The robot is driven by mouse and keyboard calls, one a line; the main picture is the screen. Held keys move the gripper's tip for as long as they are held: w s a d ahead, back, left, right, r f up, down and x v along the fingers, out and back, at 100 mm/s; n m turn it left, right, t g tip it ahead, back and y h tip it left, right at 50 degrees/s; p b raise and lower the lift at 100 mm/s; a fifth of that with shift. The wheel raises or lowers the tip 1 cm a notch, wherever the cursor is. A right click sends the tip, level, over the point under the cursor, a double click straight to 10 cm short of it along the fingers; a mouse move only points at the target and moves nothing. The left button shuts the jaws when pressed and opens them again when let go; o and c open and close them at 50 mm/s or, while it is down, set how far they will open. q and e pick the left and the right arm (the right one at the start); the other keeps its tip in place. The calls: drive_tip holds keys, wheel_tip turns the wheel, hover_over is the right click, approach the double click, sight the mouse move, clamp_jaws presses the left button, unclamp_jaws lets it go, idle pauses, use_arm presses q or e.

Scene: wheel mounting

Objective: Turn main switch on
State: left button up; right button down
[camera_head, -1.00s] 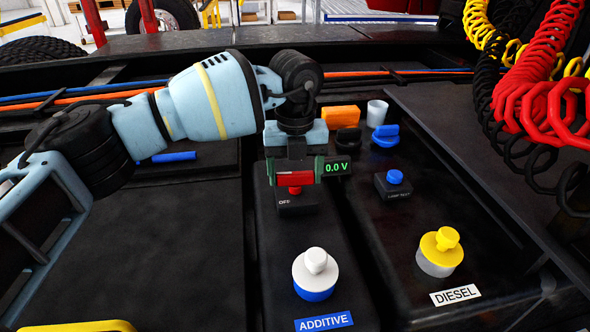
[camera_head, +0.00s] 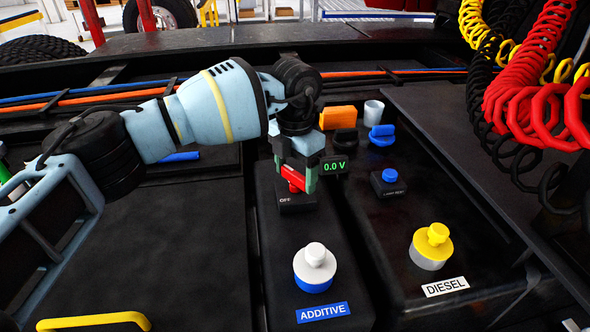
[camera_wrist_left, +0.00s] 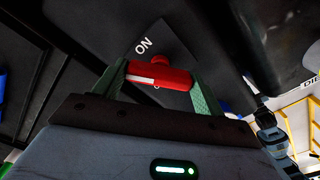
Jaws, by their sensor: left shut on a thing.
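The main switch has a red handle (camera_head: 293,179) on a small black base (camera_head: 297,202) marked OFF. My left gripper (camera_head: 295,182) reaches down from above and is shut on the red handle, which sits at a slant between its green fingertips. In the left wrist view the red handle (camera_wrist_left: 158,76) lies between the two green fingers, with the word ON on the panel just beyond it. The display (camera_head: 335,167) beside the switch reads 0.0 V.
A white-and-blue ADDITIVE cap (camera_head: 315,265) stands in front of the switch, and a yellow DIESEL cap (camera_head: 432,247) to the right. A blue button (camera_head: 389,176), blue knob (camera_head: 382,135), orange block (camera_head: 338,117) and white cup (camera_head: 373,112) are nearby. Coiled hoses (camera_head: 540,85) hang at upper right.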

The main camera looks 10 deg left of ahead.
sight(295, 173)
use_arm(q)
drive_tip(key=m, duration=0.6)
drive_tip(key=shift+m, duration=0.3)
idle(0.5)
drive_tip(key=o, duration=1)
drive_tip(key=shift+r+b, duration=0.45)
drive_tip(key=shift+r, duration=3.5)
drive_tip(key=shift+s+f, duration=0.1)
drive_tip(key=shift+f, duration=0.05)
